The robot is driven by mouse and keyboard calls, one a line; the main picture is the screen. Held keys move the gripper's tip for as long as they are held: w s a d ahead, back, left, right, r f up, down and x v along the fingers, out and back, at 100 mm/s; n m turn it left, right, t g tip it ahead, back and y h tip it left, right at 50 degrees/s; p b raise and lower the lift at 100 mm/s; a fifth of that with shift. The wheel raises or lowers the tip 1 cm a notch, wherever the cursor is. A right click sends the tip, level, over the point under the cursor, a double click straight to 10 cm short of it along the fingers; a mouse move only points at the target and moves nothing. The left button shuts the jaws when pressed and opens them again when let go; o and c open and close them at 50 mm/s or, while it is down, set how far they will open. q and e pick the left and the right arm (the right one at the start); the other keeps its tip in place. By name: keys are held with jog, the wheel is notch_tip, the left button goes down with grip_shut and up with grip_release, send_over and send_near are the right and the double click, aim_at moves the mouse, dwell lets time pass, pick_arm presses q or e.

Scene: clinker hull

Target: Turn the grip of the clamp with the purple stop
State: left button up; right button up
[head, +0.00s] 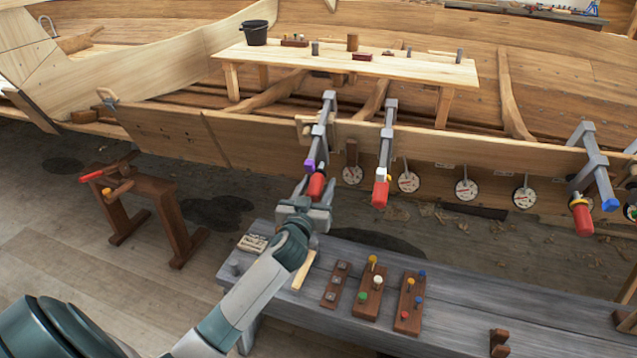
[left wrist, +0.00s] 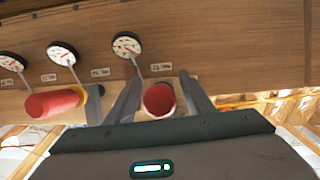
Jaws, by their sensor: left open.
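The clamp with the purple stop (head: 310,167) hangs on the hull's plank edge in the middle of the head view. Its red grip (head: 316,186) points down toward me. My left gripper (head: 308,199) is at this grip. In the left wrist view the red grip (left wrist: 159,99) shows end-on between the two open fingers, with a gap visible on both sides. The purple stop is not visible in the left wrist view. My right gripper is not in view.
A second red-gripped clamp (head: 381,192) hangs close to the right. A blue-stop clamp (head: 594,165) is farther right. Round gauges (head: 409,182) line the plank. A grey bench (head: 460,318) with peg blocks lies below, and a brown sawhorse (head: 150,190) stands left.

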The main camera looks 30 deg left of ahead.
pick_arm(q)
jog(key=shift+w+a, duration=0.15)
jog(key=shift+w, duration=0.3)
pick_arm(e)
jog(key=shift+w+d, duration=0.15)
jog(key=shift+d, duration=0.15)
pick_arm(q)
jog(key=c, duration=1)
jog(key=shift+c, duration=0.2)
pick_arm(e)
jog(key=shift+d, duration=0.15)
